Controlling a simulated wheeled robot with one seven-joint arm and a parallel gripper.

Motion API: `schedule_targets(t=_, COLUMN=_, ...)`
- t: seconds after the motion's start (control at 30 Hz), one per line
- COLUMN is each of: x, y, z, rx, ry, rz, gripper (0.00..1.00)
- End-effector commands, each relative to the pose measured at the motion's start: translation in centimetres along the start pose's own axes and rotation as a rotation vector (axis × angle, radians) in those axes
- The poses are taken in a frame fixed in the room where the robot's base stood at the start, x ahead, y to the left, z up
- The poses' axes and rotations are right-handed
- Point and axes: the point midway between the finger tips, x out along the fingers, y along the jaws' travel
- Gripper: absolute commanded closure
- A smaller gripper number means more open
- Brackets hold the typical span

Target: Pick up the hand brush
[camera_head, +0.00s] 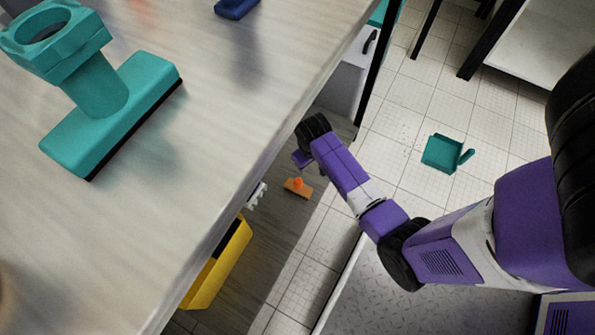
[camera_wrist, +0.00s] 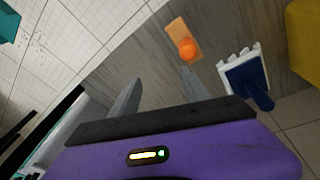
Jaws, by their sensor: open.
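A blue hand brush (camera_wrist: 249,78) with white bristle tufts along its edges lies on the floor, at the right in the wrist view. In the head view only its white bristles (camera_head: 257,195) show past the table edge; the table hides the rest. My gripper (camera_wrist: 158,93) is open and empty in the wrist view. Its two grey fingers point toward the floor, with the brush to the right of the right finger and apart from it. In the head view the gripper end (camera_head: 302,158) is beside the table edge, and its fingers cannot be made out.
An orange block with a round knob (camera_head: 298,187) lies near the brush. A yellow container (camera_head: 218,262) stands under the table edge. The table (camera_head: 215,150) carries a large teal tool (camera_head: 110,115). A teal dustpan (camera_head: 440,154) lies on open tiled floor.

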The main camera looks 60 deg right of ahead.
Motion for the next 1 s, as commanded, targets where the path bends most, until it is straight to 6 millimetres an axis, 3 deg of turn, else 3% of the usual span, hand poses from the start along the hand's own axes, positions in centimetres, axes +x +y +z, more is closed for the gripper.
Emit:
schedule_targets(t=0.03, x=1.5, y=-1.6, z=-0.2, rx=0.018, ry=-0.039, rz=-0.032, gripper=0.46)
schedule_targets(t=0.23, x=2.5, y=-4.8, z=0.0, rx=0.048, ry=-0.148, rz=-0.106, gripper=0.46)
schedule_targets(t=0.67, x=5.7, y=-5.6, z=0.7, rx=0.049, ry=-0.164, rz=-0.116, gripper=0.46)
schedule_targets(t=1.0, x=9.8, y=-6.1, z=1.7, rx=0.051, ry=-0.163, rz=-0.115, gripper=0.46)
